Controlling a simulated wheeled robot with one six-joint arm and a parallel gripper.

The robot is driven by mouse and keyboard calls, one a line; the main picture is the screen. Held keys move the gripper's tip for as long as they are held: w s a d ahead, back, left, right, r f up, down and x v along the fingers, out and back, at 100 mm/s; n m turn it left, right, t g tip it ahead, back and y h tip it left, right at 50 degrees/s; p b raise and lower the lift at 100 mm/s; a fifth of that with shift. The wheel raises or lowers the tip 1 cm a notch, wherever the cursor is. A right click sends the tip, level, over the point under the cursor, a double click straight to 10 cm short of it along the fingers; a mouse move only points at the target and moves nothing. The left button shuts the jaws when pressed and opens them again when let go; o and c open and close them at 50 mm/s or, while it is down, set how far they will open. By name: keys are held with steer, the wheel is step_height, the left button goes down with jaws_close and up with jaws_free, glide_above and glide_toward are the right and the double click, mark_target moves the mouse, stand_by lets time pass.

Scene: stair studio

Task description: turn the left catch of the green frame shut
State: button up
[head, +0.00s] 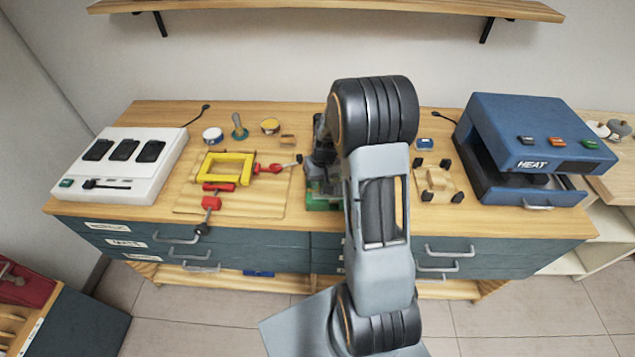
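A green frame (318,203) lies on the wooden bench top near its front edge. Only its left part shows; my arm hides the rest. Its left catch cannot be made out, as my arm and the dark wrist parts cover that spot. My gripper is hidden at the frame behind my arm links, so its fingers do not show and I cannot tell whether they touch anything.
Left of the frame, a yellow frame (205,171) with red clamps (211,203) sits on a board. A white switch box (117,184) stands far left. A shelf (330,7) hangs above.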

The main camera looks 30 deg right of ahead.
jaws_close()
steer(key=shift+s+f+m+b, duration=0.1)
steer(key=shift+f+m+b, duration=0.05)
steer(key=shift+m+b, duration=0.35)
steer(key=shift+s+a+m, duration=0.1)
steer(key=shift+m, duration=0.3)
steer(key=o, duration=0.6)
jaws_free()
steer(key=shift+c, duration=0.2)
steer(key=shift+r, duration=0.2)
step_height(320, 180, up, 14)
steer(key=d+b, duration=0.1)
steer(key=d, duration=0.1)
steer(key=shift+s+f, duration=0.2)
steer(key=shift+s, duration=0.15)
